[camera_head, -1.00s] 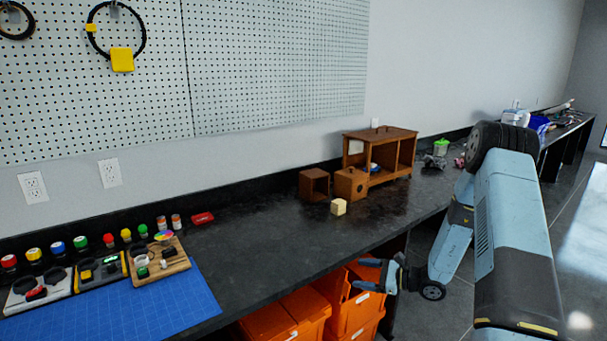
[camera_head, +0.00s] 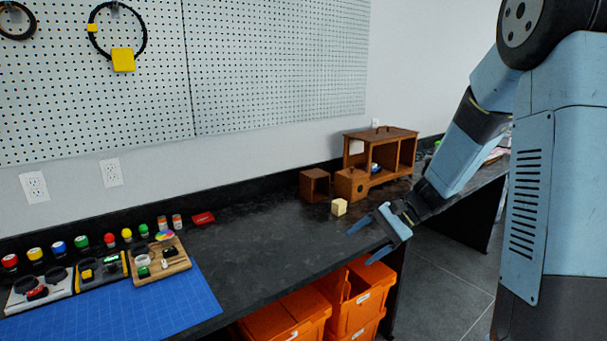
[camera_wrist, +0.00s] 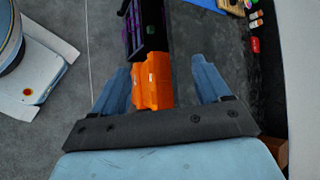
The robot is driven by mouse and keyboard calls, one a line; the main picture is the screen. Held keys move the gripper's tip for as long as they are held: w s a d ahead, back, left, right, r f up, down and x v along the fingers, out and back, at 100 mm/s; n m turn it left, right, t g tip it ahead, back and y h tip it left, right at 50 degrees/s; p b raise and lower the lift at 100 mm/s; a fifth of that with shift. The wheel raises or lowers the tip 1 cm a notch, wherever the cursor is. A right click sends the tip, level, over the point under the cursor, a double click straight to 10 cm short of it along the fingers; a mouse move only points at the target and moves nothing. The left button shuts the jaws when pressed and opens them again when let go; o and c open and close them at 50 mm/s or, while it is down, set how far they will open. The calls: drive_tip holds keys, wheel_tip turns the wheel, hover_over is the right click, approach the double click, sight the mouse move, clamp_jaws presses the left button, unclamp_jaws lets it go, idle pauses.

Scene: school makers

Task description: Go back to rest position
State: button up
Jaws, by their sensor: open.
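My gripper (camera_head: 363,242) is open and empty in the head view, at the front edge of the dark workbench (camera_head: 262,240), with its two blue fingers pointing left. My arm comes in from the right side of the picture. In the wrist view my gripper (camera_wrist: 160,85) shows its two fingers spread apart with nothing held between them. The orange bins (camera_wrist: 152,75) under the bench show beyond the fingers.
A small pale block (camera_head: 339,207), two small wooden boxes (camera_head: 314,185) and a wooden cabinet (camera_head: 405,155) stand on the bench beyond my gripper. Orange bins (camera_head: 290,318) are below. A blue mat (camera_head: 150,311) lies left. The bench middle is clear.

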drive_tip(key=s+d+r+n+t+h, duration=0.3)
drive_tip(key=s+d+r+h, duration=0.1)
drive_tip(key=s+r, duration=0.4)
drive_tip(key=s+d+r+n+t+h, duration=0.3)
drive_tip(key=s+r+h, duration=0.3)
drive_tip(key=s, duration=0.7)
wheel_tip(320, 180, up, 2)
drive_tip(key=shift+s+d+n, duration=0.15)
drive_tip(key=shift+d+n, duration=0.5)
drive_tip(key=shift+n, duration=0.15)
